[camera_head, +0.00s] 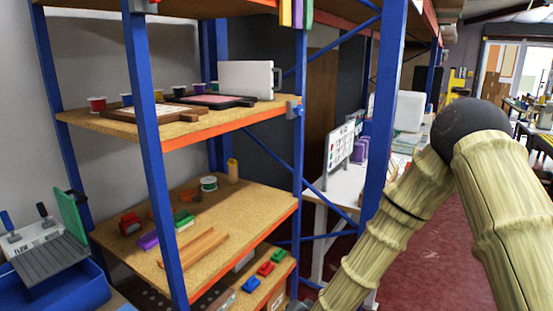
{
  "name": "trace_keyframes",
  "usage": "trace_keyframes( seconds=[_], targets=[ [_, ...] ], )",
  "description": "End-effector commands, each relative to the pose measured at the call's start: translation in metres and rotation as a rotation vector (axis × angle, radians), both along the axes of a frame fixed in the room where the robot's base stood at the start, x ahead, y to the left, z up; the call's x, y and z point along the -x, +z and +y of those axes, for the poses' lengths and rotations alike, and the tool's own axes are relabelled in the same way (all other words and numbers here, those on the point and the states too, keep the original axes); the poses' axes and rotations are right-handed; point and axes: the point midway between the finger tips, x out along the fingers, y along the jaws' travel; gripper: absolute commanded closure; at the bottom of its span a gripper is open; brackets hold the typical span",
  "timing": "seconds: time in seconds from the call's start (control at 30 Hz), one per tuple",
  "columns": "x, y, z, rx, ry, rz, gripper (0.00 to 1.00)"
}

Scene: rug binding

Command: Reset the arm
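My arm fills the right side of the view, its links textured like pale bamboo. The links meet at a dark round joint, and one runs down to the left and out at the bottom edge. My gripper is not in view, so whether it is open or holds anything cannot be seen.
A blue-framed shelf unit (145,140) with wooden boards stands at left and centre, close to my arm. Its boards hold a white case (247,80), spools and coloured blocks. A blue bin (62,290) is at lower left. A white table (345,183) stands behind. Red floor (425,265) shows between my links.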

Motion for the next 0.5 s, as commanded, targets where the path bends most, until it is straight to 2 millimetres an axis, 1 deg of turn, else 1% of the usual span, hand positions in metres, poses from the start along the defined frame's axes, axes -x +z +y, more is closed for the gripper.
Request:
trace_keyframes(
  seconds=[0.03, 0.07, 0.1, 0.17, 0.2, 0.27, 0.3, 0.37, 0.4, 0.47, 0.5],
  targets=[
    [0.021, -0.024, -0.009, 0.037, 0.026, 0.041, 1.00],
    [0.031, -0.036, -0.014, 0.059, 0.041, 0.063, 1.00],
    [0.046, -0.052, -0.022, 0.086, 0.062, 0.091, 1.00],
    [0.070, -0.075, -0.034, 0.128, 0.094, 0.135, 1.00],
    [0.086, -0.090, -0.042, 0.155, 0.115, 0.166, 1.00],
    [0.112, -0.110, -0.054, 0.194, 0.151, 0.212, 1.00],
    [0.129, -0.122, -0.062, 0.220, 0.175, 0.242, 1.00],
    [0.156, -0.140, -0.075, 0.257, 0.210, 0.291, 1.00],
    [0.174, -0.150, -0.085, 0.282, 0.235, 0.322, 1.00],
    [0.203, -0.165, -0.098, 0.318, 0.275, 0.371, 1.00],
    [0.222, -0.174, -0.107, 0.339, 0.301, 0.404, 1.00]
  ],
)
